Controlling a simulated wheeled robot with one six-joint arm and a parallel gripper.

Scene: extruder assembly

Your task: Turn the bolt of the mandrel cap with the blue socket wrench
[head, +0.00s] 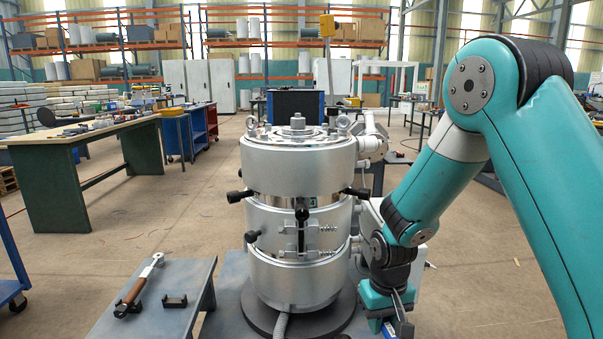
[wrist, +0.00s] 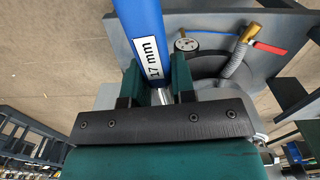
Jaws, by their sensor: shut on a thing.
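The blue socket wrench (wrist: 147,38) is in my gripper (wrist: 158,90) in the wrist view. Its blue handle carries a white label reading "17 mm", and a bit of bright metal shows between the fingers. In the head view my gripper (head: 392,312) is low at the right of the extruder, and only a small bit of blue shows under it. The extruder (head: 298,215) is a silver upright cylinder in stacked sections. A bolt-like knob (head: 298,121) stands at the middle of its top, which may be the mandrel cap's bolt. My gripper is well below that top and apart from it.
A grey side table (head: 150,318) at the front left holds a brown-handled wrench (head: 139,285) and a black holder (head: 175,301). Dark handles (head: 240,196) stick out from the extruder's sides. A green workbench (head: 80,150) stands at the back left. The floor between is clear.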

